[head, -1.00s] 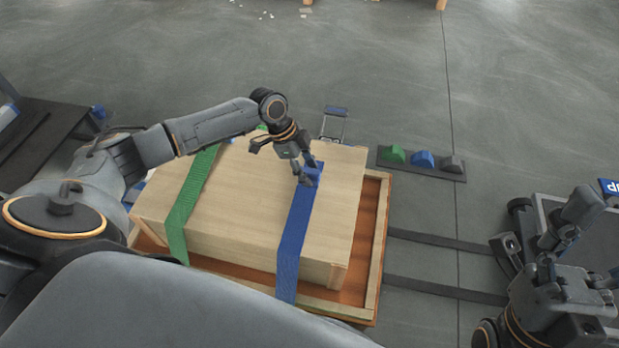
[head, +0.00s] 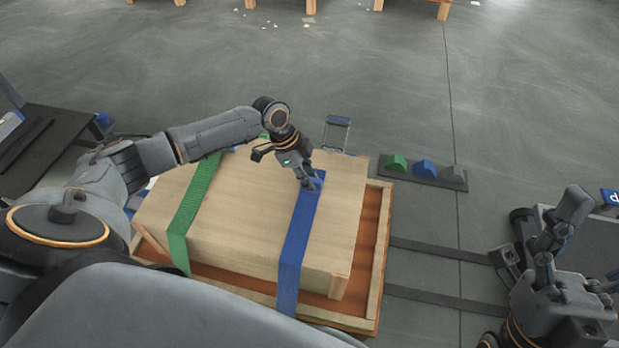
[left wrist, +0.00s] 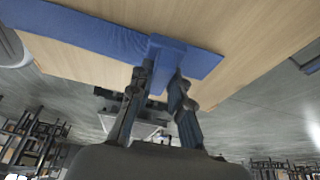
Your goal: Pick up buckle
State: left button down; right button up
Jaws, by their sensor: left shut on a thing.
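The blue buckle (left wrist: 167,52) sits on the blue strap (head: 298,240), which runs across the top of a wooden crate (head: 240,215). My left gripper (head: 312,183) reaches down onto the strap near the crate's far edge. In the left wrist view, my left gripper (left wrist: 164,85) is shut on the buckle, with one finger on each side of it. The buckle is mostly hidden by the fingers in the head view. My right gripper (head: 570,250) is at the lower right, away from the crate, and its finger opening is unclear.
A green strap (head: 190,215) crosses the crate to the left. The crate rests on an orange-brown pallet (head: 374,235). A dark tray (head: 455,180) with green, blue and grey blocks lies on the floor to the right. Open floor lies beyond the crate.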

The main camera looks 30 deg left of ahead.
aim_at(315, 180)
pick_arm(q)
notch_tip(315, 180, up, 3)
jog(key=shift+r+p, duration=0.1)
jog(key=shift+p, duration=0.75)
jog(key=w+a+r+p, duration=0.1)
jog(key=w+a+r, duration=0.2)
jog(key=w, duration=0.3)
jog(key=w+a+r+p, duration=0.1)
jog(key=w+a+r, duration=0.1)
jog(key=w+r, duration=0.4)
jog(key=shift+w+a+r, duration=0.25)
jog(key=shift+w+a, duration=0.15)
pick_arm(e)
jog(key=w+f+g+h, duration=0.3)
jog(key=w+f+g, duration=0.8)
jog(key=f, duration=0.2)
jog(key=shift+a+h, duration=0.4)
jog(key=shift+a, duration=0.05)
jog(key=shift+f, duration=0.1)
